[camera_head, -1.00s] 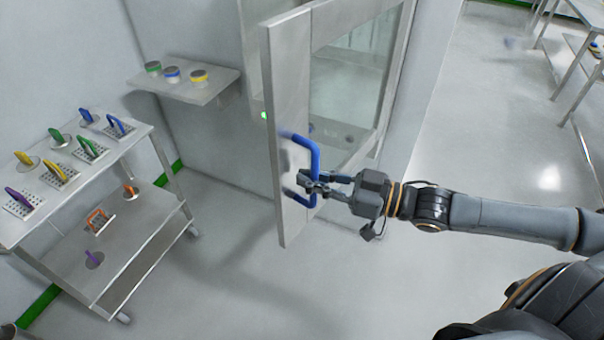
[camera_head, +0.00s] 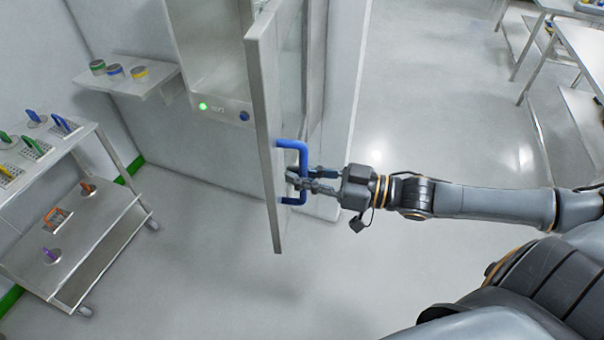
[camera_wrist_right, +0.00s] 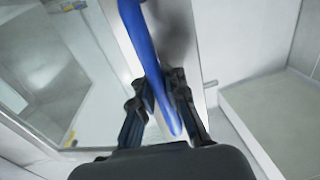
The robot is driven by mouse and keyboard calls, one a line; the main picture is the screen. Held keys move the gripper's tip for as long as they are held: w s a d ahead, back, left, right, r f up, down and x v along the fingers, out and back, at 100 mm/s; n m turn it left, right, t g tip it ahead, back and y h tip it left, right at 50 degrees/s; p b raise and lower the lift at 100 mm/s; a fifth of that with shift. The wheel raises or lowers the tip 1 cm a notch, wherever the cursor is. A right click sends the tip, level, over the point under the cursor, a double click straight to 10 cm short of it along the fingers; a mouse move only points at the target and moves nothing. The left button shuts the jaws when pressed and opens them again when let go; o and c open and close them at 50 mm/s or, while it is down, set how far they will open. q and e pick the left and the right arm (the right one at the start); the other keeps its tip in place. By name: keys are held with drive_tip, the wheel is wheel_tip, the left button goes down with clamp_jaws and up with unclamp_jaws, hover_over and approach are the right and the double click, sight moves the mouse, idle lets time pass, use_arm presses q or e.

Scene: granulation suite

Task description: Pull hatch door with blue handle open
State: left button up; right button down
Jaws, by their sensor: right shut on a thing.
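The hatch door (camera_head: 264,110) is a pale metal-framed door, swung open and seen nearly edge-on in the head view. Its blue handle (camera_head: 304,152) is a U-shaped bar on the side facing my right arm. My right gripper (camera_head: 298,182) is shut on the lower part of the handle's upright bar. In the right wrist view the blue handle (camera_wrist_right: 146,55) runs down between the two fingers (camera_wrist_right: 160,108). The hatch opening (camera_head: 210,60) shows left of the door, with a green light and a blue button below it. My left gripper is not in view.
A steel trolley (camera_head: 110,222) with colored-handled tools stands at the left. A small wall shelf (camera_head: 150,86) holds several colored-banded jars. Steel tables (camera_head: 575,50) stand at the upper right. The floor (camera_head: 200,270) below the door is clear.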

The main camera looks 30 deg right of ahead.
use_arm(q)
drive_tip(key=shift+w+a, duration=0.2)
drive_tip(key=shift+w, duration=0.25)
use_arm(e)
drive_tip(key=c, duration=1.4)
unclamp_jaws()
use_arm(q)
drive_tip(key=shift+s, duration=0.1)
use_arm(e)
drive_tip(key=shift+o, duration=0.2)
drive_tip(key=shift+s+a, duration=0.1)
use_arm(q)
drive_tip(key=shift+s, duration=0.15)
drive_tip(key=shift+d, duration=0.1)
use_arm(e)
drive_tip(key=v, duration=0.7)
drive_tip(key=shift+s+d, duration=0.2)
drive_tip(key=shift+d, duration=0.05)
